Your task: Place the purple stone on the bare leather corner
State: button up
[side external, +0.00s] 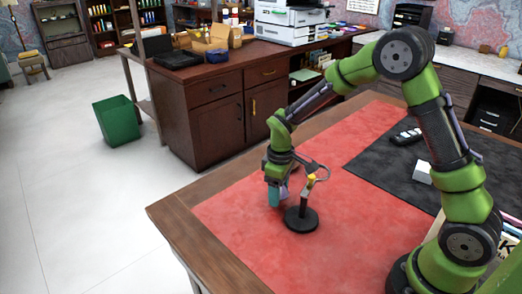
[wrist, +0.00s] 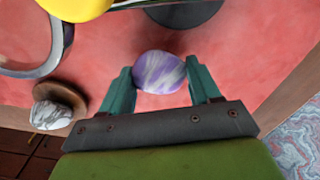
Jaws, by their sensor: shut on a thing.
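The purple stone, marbled with white, sits between the teal fingers of my gripper (wrist: 161,85) in the wrist view, where its rounded face (wrist: 159,70) shows. My gripper (side external: 276,197) is shut on it, low over the red leather (side external: 235,212) of the desk in the side view. In that view the stone is mostly hidden by the fingers. I cannot tell whether it touches the leather.
A stand with a round black base (side external: 301,220) and a yellow top (side external: 311,180) is close beside my gripper. A grey-white stone (wrist: 51,115) rests on a round wooden piece (wrist: 70,97). A black mat (side external: 385,160) holds a white block (side external: 422,172). The front-left leather is clear.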

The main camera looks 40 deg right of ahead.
jog(key=shift+f, duration=0.7)
jog(key=shift+f, duration=0.2)
jog(key=o, duration=1.2)
jog(key=shift+c, duration=0.2)
